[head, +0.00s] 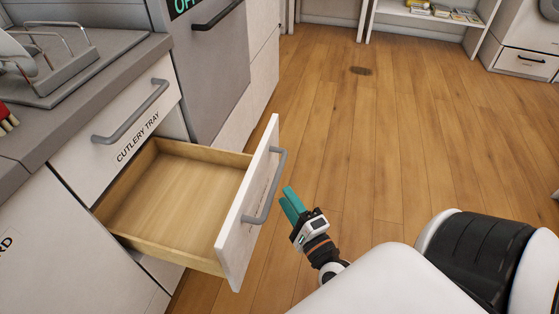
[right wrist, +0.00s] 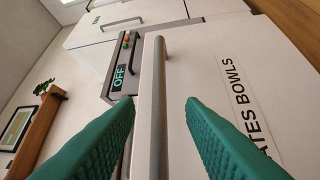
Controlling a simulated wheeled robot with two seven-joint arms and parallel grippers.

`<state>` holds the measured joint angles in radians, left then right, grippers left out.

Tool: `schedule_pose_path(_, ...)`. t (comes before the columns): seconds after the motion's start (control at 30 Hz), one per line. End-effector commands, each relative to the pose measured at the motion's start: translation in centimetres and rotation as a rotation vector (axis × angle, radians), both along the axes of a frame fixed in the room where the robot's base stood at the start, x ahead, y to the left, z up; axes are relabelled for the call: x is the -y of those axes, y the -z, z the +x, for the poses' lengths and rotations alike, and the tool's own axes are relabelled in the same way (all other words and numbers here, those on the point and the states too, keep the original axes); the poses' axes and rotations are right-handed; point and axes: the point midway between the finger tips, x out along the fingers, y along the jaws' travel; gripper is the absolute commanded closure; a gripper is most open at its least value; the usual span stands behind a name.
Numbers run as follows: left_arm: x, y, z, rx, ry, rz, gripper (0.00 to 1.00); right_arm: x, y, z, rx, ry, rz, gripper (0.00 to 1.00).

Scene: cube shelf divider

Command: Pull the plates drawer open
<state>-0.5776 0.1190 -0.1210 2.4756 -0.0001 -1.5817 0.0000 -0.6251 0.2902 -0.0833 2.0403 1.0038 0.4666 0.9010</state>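The plates drawer stands pulled well out below the cutlery tray drawer, with its empty wooden inside (head: 178,195) showing. Its white front (head: 234,232) carries a grey bar handle (head: 280,172). My right gripper (head: 289,198) is just to the right of the handle, a little apart from it in the head view. In the right wrist view my right gripper (right wrist: 160,102) is open, and the handle (right wrist: 158,75) shows between the two teal fingers. A label reading "ATES BOWLS" (right wrist: 240,95) shows on the drawer front, partly hidden by a finger. My left gripper is not in view.
The closed cutlery tray drawer (head: 75,160) is above, with its own handle (head: 132,112). A grey appliance (head: 215,70) marked OFF stands beyond. A dish rack (head: 75,75) is on the counter. The wooden floor (head: 350,130) to the right is clear.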

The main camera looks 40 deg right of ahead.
Motion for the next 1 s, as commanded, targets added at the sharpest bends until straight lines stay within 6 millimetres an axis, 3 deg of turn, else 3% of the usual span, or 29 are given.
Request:
schedule_pose_path(0.1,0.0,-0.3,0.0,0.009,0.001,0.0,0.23,-0.3,0.4,-2.5,-0.004,-0.002,-0.002,0.64)
schedule_pose_path(0.33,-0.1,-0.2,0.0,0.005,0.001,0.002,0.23,-0.7,0.7,-5.1,-0.002,0.0,0.001,0.64)
schedule_pose_path(1.0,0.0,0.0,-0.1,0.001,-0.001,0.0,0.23,-0.7,0.8,-5.5,0.0,0.0,0.001,0.64)
